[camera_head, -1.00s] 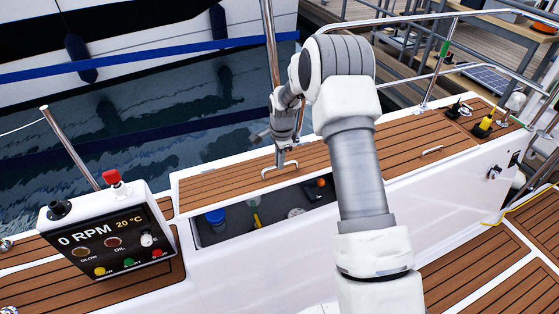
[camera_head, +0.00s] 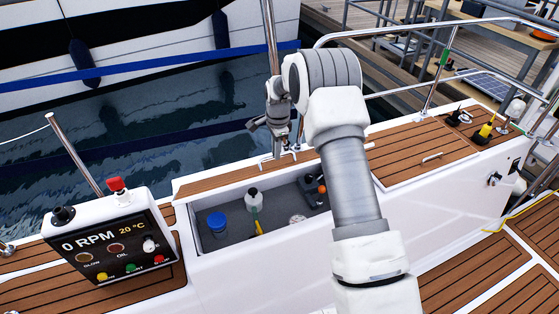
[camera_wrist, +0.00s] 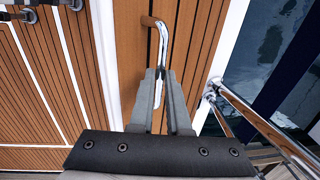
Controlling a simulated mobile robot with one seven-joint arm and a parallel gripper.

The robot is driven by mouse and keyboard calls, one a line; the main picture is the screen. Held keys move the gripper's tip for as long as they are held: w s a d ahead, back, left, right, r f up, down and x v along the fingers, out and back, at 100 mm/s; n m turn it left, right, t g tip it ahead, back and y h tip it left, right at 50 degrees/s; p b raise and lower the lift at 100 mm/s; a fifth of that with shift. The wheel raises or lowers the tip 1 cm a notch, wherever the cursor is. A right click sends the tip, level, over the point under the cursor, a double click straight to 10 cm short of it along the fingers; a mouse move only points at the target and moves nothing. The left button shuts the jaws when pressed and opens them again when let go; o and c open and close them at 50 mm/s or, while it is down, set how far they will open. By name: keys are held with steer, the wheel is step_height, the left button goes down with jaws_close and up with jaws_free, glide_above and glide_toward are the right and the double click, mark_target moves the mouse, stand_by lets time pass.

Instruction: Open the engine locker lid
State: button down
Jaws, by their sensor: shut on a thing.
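The engine locker lid (camera_head: 225,182) is teak-planked and stands raised at the back edge of the locker, tilted up. The locker (camera_head: 206,240) beneath it is uncovered and shows its grey inside. The lid's chrome handle (camera_wrist: 163,40) shows in the wrist view. My gripper (camera_wrist: 161,78) is shut on this handle. In the head view my gripper (camera_head: 284,148) is at the lid's upper edge, partly hidden by its own wrist.
The locker holds a blue-capped jar (camera_head: 217,223), a white bottle (camera_head: 253,198) and a dark item with orange (camera_head: 314,190). A control panel (camera_head: 110,240) stands at left. A steel post (camera_head: 270,50) rises close behind my gripper. A closed hatch (camera_head: 425,150) lies right.

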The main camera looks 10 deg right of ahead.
steer(key=w+a+r+p, duration=0.1)
steer(key=w+r+p, duration=0.2)
steer(key=w, duration=0.4)
steer(key=shift+w+a+r, duration=0.4)
steer(key=shift+r, duration=0.3)
steer(key=c, duration=0.9)
jaws_free()
steer(key=shift+w+f, duration=0.15)
steer(key=shift+w, duration=0.05)
steer(key=shift+r, duration=0.2)
steer(key=shift+r, duration=0.15)
steer(key=r, duration=0.5)
steer(key=s+r+p, duration=0.1)
steer(key=r, duration=1.1)
steer(key=shift+s+d+p, duration=0.2)
steer(key=shift+s+p, duration=0.15)
steer(key=shift+s, duration=0.05)
